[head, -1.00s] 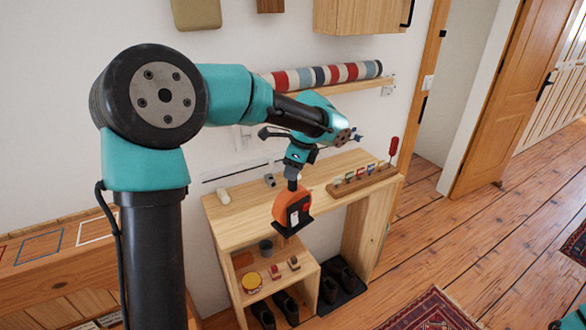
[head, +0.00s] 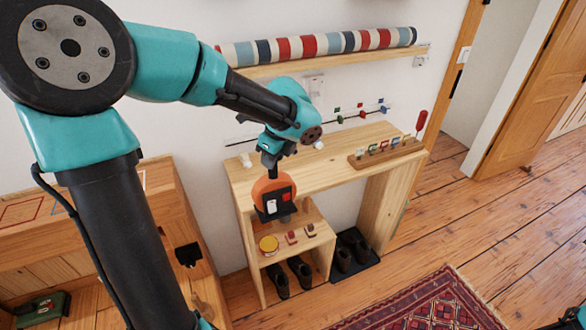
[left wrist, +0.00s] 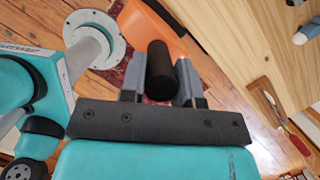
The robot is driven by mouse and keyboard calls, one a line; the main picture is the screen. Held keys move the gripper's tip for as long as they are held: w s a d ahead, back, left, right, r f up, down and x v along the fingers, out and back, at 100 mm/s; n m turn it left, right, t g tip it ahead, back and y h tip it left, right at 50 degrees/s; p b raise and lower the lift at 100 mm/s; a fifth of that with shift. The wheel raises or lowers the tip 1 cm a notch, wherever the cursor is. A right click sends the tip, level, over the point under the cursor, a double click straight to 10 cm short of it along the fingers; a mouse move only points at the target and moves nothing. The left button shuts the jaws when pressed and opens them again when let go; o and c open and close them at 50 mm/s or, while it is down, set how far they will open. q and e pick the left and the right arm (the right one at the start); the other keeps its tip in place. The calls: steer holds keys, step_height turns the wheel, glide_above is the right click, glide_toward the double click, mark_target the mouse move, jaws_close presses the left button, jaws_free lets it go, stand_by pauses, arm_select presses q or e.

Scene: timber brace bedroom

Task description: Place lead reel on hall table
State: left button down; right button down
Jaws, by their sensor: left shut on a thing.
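The lead reel (head: 272,193), orange with a black front plate and a white and a red patch, hangs upright from my left gripper (head: 270,160). In the left wrist view, the grey fingers (left wrist: 160,85) are shut on its black cylindrical handle (left wrist: 161,70), with the orange body (left wrist: 150,28) beyond. The hall table (head: 330,165) is pale wood against the wall. In the head view the reel overlaps the table's front left edge; in the wrist view it appears beside the tabletop (left wrist: 240,35). It does not visibly rest on it. My right gripper is not seen.
A wooden rack (head: 385,153) with small coloured items and a red-handled tool (head: 421,121) stands on the tabletop's right. Small white pieces lie at its back. Below are a shelf with a yellow tin (head: 268,244) and shoes (head: 300,270). The tabletop's middle is clear.

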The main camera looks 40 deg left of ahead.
arm_select(q)
steer(key=shift+s+a+f, duration=0.15)
steer(key=shift+s+a, duration=0.1)
steer(key=shift+s, duration=0.5)
steer(key=w+a, duration=0.7)
steer(key=a, duration=0.5)
steer(key=shift+w, duration=0.15)
steer(key=shift+w+a+f, duration=0.25)
steer(key=shift+w+a, duration=0.05)
steer(key=shift+a, duration=0.3)
steer(key=shift+w+a+f, duration=0.25)
steer(key=shift+w+a, duration=0.1)
steer(key=shift+a, duration=0.2)
steer(key=shift+w+a+f, duration=0.25)
steer(key=shift+w+a, duration=0.05)
steer(key=shift+a, duration=0.3)
steer(key=shift+f, duration=0.15)
